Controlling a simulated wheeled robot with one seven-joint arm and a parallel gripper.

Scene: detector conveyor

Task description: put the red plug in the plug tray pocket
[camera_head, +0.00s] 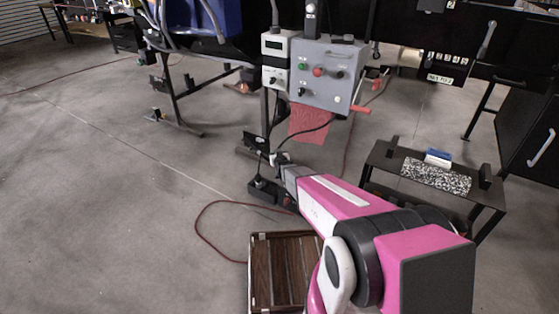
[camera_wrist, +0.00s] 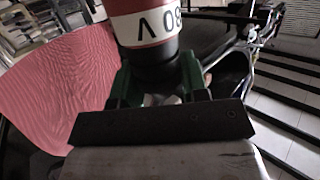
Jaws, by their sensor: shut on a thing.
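In the wrist view my gripper (camera_wrist: 158,82) is shut on a dark round-bodied plug (camera_wrist: 150,28) with a white band, a red edge and black lettering. I take this to be the red plug; its far end is cut off by the top of the picture. In the head view my gripper (camera_head: 272,172) is at the end of my pink arm, low in front of the grey control box, and the plug is too small to make out there. I cannot pick out the plug tray pocket with certainty in either view.
A grey control box (camera_head: 328,75) with buttons and a red handle stands ahead, with a red cloth (camera_head: 308,124) hanging below it. The cloth also shows in the wrist view (camera_wrist: 60,85). A low black table (camera_head: 400,158) is right, a wooden-slatted crate (camera_head: 283,270) near.

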